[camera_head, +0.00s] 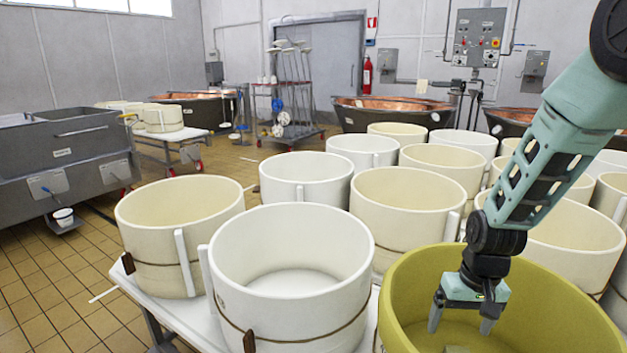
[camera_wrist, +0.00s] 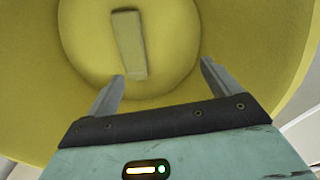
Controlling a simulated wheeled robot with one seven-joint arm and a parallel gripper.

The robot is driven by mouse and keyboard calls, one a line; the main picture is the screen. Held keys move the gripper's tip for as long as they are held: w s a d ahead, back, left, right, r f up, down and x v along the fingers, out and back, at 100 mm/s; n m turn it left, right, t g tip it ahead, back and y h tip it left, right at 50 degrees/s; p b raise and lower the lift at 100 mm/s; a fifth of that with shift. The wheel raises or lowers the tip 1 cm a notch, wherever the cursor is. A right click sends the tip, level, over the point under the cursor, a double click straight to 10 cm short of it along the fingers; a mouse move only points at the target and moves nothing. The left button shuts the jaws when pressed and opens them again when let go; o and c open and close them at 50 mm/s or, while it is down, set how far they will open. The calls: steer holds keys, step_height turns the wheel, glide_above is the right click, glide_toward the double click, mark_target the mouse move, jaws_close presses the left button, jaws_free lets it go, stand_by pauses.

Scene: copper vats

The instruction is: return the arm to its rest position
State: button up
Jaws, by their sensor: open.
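My gripper (camera_head: 463,318) points down inside the wide opening of a yellow tub (camera_head: 555,290) at the lower right of the head view. Its two fingers are apart with nothing between them. In the wrist view my gripper (camera_wrist: 163,88) is above the tub's round floor. A yellowish oblong block (camera_wrist: 128,45) lies on that floor, ahead of the fingertips and apart from them. In the head view the block is mostly hidden by the tub's near wall and my gripper. My arm reaches in from the upper right.
White round tubs (camera_head: 291,270) stand close together on a white table (camera_head: 183,318), left of and behind the yellow tub. Copper vats (camera_head: 392,112) stand at the back. A grey steel unit (camera_head: 70,150) stands at the left. Tiled floor (camera_head: 60,285) is open at the left.

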steer(key=s+a+r+n+p, duration=0.25)
steer(key=s+a+r, duration=0.35)
steer(key=a+r, duration=0.3)
steer(key=s+a+r+n+p, duration=0.1)
steer(key=s+a+r+n, duration=0.2)
steer(key=s+r, duration=0.2)
steer(key=s+a+r+n+p, duration=0.2)
steer(key=s+r, duration=0.4)
steer(key=s, duration=0.5)
steer(key=a+n, duration=0.1)
steer(key=a, duration=0.1)
steer(key=shift+s+a+r, duration=0.2)
steer(key=shift+s+a, duration=0.05)
steer(key=shift+a, duration=0.05)
steer(key=shift+c, duration=0.3)
